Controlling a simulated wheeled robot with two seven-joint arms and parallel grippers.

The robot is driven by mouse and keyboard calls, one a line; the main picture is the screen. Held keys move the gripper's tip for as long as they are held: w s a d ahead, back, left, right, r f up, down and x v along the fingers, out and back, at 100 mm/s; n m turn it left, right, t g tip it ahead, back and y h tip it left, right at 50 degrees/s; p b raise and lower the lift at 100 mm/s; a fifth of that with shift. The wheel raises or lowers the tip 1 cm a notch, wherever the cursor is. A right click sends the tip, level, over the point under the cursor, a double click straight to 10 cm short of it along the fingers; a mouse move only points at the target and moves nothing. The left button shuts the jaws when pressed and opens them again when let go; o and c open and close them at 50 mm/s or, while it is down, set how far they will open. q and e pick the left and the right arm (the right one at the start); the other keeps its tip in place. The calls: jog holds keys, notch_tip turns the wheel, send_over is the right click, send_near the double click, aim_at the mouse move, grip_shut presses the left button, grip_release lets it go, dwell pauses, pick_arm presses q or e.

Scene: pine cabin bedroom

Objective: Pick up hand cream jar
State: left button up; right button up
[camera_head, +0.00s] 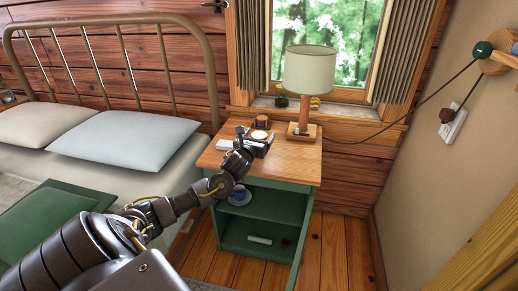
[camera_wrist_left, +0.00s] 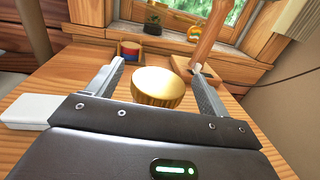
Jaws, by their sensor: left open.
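The hand cream jar appears to be the round, gold-lidded jar (camera_wrist_left: 158,88) in the left wrist view. In the head view it shows small on the nightstand (camera_head: 295,165), at the end of my left arm. My left gripper (camera_head: 257,137) is open over the nightstand top. In the left wrist view its two fingers (camera_wrist_left: 157,68) stand on either side of the jar, with a gap on each side. The gripper body hides the jar's lower near part. My right gripper is in neither view.
A lamp (camera_head: 309,75) stands behind and right of the jar. A white object (camera_wrist_left: 28,110) lies to the left. The bed with pillows (camera_head: 125,139) is left of the nightstand. The nightstand's right front top is clear.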

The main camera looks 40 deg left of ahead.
pick_arm(q)
jog(key=c, duration=1.6)
jog(key=shift+r, duration=0.2)
